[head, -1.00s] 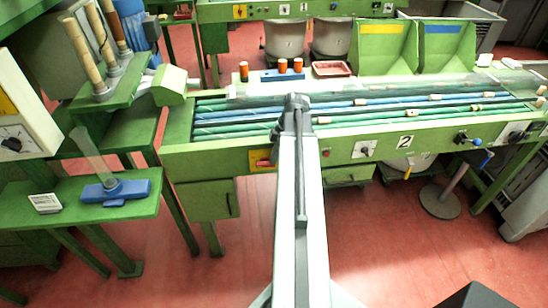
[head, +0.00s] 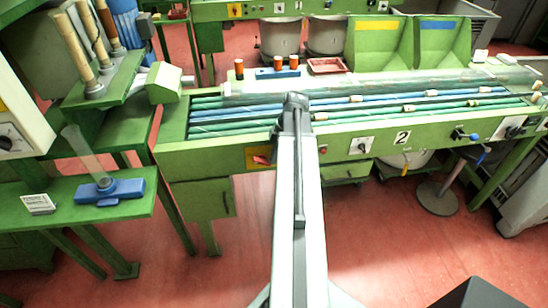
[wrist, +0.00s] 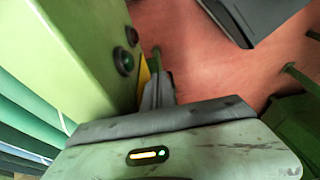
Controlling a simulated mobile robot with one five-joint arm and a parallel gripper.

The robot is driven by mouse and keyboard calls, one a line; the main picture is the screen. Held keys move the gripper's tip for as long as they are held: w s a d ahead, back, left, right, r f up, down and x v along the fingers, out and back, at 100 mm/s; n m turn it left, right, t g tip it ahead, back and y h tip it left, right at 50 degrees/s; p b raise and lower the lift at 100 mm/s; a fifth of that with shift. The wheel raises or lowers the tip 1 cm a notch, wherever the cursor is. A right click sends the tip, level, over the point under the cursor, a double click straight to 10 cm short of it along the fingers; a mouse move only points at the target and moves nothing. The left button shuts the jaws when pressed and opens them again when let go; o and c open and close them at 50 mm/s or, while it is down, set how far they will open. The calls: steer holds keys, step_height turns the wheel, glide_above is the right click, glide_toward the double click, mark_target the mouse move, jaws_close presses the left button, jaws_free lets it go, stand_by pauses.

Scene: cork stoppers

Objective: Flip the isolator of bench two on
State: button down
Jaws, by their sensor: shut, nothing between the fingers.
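Bench two carries a white plate with a "2" (head: 402,137) on its green front. A yellow plate with a red handle (head: 261,159), which looks like the isolator, sits on that front just left of my arm. The handle looks slanted; its exact setting is too small to tell. In the wrist view a yellow edge (wrist: 143,78) stands out from the green front. My gripper (wrist: 158,82) is shut and empty beside this edge; whether they touch is unclear. In the head view my arm hides the gripper.
A red button (wrist: 132,36) and a green button (wrist: 123,62) are close to my gripper. Along the front are a rotary switch (head: 361,146) and a blue knob (head: 475,136). A side table (head: 130,206) stands left. Red floor is free before the bench.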

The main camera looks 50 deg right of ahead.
steer(key=shift+r, duration=0.1)
steer(key=shift+r+p, duration=0.75)
steer(key=shift+p, duration=0.1)
steer(key=p+v, duration=1.3)
steer(key=v, duration=0.1)
steer(key=shift+w+a, duration=0.3)
